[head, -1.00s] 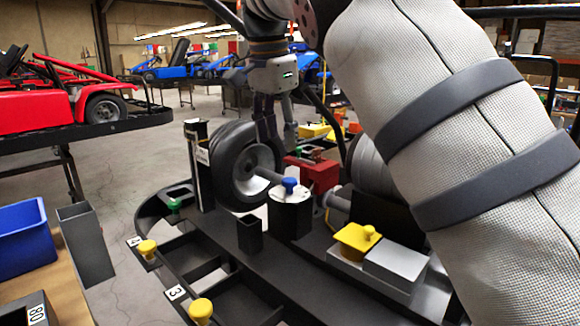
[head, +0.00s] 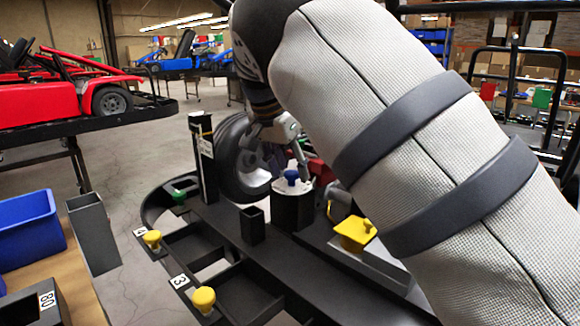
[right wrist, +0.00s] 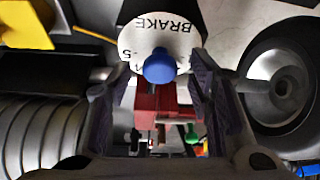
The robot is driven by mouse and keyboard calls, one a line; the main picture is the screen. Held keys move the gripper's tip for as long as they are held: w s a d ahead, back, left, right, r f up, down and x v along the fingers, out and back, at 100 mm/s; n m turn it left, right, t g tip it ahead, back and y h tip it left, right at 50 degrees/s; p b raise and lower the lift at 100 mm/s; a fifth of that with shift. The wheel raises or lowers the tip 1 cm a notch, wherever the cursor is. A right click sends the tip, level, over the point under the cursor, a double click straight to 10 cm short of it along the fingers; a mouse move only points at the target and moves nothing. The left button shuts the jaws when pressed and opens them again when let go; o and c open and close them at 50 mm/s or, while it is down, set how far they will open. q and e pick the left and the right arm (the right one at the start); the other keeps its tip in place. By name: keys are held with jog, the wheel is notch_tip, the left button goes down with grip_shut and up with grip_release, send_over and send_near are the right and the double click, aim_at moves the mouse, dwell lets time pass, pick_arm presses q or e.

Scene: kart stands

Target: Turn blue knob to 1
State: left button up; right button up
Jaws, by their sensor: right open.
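The blue knob (head: 291,177) sits on the white top of a black cylindrical post (head: 293,208) on the kart frame. In the right wrist view the blue knob (right wrist: 159,66) stands on a white dial (right wrist: 160,40) marked "BRAKE", with a "5" readable; other marks are partly hidden. My right gripper (head: 281,168) is just behind and above the knob in the head view. In the right wrist view its open fingers (right wrist: 163,90) stand on either side of the knob, apart from it. Where the knob points cannot be told. My left gripper is not in view.
A black wheel (head: 232,165) stands beside the post. A tall black post (head: 203,160) rises to the left. Yellow knobs (head: 203,299) and a yellow block (head: 355,235) are on the frame. A blue bin (head: 25,230) is at left.

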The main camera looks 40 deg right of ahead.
grip_shut()
jog(key=shift+s+r+n+p, duration=0.2)
jog(key=shift+r+n+p, duration=0.1)
jog(key=shift+r, duration=0.05)
jog(key=shift+a+n+t, duration=0.1)
jog(key=shift+n+t, duration=0.4)
jog(key=shift+n, duration=0.1)
jog(key=shift+w+f+n+y, duration=0.1)
jog(key=shift+f+n+y, duration=0.25)
jog(key=shift+n, duration=0.45)
grip_release()
jog(key=v, duration=1.2)
